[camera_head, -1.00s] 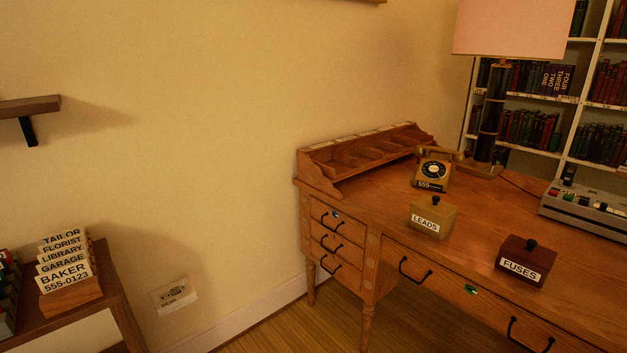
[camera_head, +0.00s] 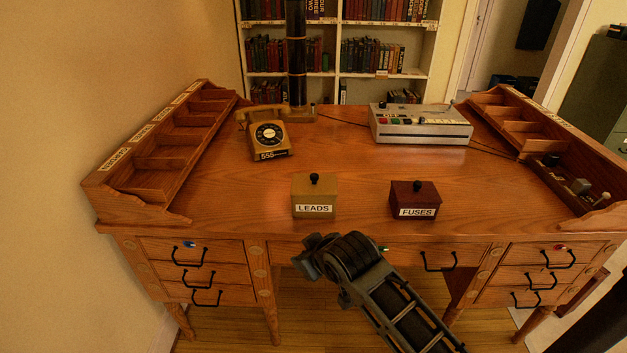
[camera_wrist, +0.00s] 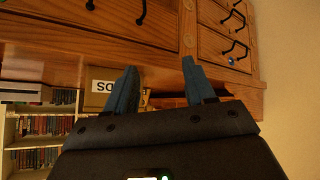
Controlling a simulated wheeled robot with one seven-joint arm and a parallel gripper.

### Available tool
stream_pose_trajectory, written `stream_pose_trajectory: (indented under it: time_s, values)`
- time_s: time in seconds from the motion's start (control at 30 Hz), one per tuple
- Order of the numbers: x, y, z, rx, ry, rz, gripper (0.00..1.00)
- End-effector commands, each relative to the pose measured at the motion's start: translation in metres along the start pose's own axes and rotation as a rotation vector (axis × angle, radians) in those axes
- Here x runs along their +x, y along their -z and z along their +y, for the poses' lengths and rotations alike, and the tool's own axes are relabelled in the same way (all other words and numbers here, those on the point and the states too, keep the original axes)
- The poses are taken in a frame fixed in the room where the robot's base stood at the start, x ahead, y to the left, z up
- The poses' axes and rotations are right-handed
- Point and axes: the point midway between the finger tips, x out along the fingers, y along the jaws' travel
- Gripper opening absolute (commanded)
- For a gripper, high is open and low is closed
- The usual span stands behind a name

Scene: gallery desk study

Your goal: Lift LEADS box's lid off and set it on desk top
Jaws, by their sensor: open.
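The LEADS box (camera_head: 314,199) is a tan box with a white label, standing near the front edge of the desk top (camera_head: 350,165). Its lid (camera_head: 314,184) is on and has a black knob. In the wrist view, part of the LEADS box (camera_wrist: 104,86) shows sideways beyond my fingers. My gripper (camera_wrist: 158,80) is open and empty, with two blue fingers apart. In the head view my arm's end is below the desk's front edge, in front of the box and apart from it; the fingers are hard to make out there.
A dark red FUSES box (camera_head: 416,200) stands right of the LEADS box. A dial telephone (camera_head: 268,138) and a grey machine with buttons (camera_head: 420,124) stand behind. Sorting racks line the left (camera_head: 180,140) and right (camera_head: 545,150) sides. Bare desk top surrounds the LEADS box.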

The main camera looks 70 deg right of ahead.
Motion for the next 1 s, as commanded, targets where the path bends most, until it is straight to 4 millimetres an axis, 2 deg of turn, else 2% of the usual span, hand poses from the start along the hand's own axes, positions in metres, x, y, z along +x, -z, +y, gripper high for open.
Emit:
stream_pose_trajectory:
  time_s: [0.03, 0.23, 0.4, 0.5, 0.7, 0.8, 1.0]
  values:
    - [0.006, 0.023, 0.015, 0.035, -0.024, -0.027, 0.54]
    - [0.020, 0.085, 0.067, 0.168, -0.078, -0.175, 0.54]
    - [0.014, 0.132, 0.107, 0.277, -0.088, -0.286, 0.54]
    - [0.006, 0.153, 0.124, 0.328, -0.082, -0.336, 0.54]
    - [-0.005, 0.175, 0.142, 0.381, -0.068, -0.392, 0.54]
    - [-0.003, 0.176, 0.144, 0.388, -0.065, -0.402, 0.54]
    - [0.016, 0.168, 0.144, 0.388, -0.065, -0.403, 0.54]
